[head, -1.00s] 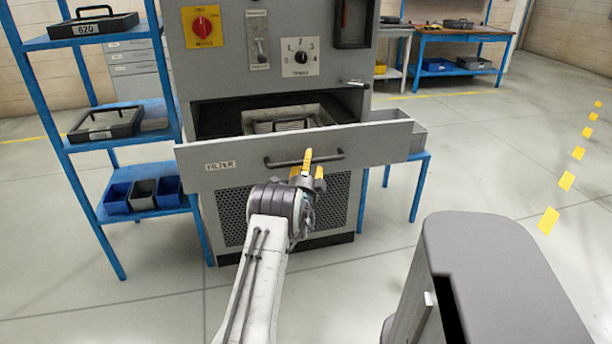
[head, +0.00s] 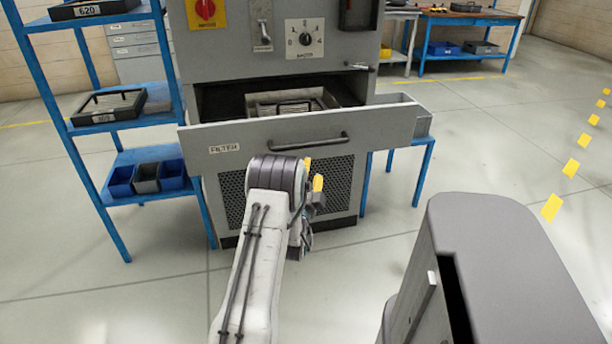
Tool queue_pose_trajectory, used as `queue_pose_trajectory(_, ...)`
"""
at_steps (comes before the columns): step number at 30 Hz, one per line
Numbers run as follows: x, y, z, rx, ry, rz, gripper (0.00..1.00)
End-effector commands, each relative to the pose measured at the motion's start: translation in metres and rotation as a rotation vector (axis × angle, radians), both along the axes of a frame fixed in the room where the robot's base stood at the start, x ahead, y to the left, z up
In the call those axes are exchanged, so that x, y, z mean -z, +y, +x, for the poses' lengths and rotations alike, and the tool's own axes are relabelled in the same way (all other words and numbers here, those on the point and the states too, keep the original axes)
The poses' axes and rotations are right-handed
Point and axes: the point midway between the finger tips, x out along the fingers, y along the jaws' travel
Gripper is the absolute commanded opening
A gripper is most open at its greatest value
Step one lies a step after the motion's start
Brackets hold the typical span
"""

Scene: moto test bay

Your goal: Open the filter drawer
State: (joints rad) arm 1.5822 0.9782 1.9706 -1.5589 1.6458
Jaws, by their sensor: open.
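The filter drawer (head: 390,125) of the grey cabinet is pulled out, with a FILTER label at the left of its front. A filter with a dark handle (head: 285,104) lies inside it. The drawer's bar handle (head: 311,142) runs across the front and is free. My gripper (head: 313,174), with yellow fingertips, is just below and in front of the handle, apart from it. It is open and holds nothing. My arm hides part of the gripper.
A blue shelf rack (head: 105,130) with trays and small bins stands close on the left. A low blue stand with a grey bin (head: 423,124) is at the right of the cabinet. The floor (head: 520,170) at right is open.

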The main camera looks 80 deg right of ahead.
Motion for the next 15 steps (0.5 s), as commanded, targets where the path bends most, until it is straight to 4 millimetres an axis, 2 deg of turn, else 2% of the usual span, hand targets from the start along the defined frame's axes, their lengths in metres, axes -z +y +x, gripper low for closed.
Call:
queue_pose_trajectory(6, 0.0011, 0.0076, 0.0001, 0.0, 0.0, 0.0, 0.52)
queue_pose_trajectory(15, 0.001, 0.0083, 0.0001, 0.0, 0.0, -0.001, 0.52)
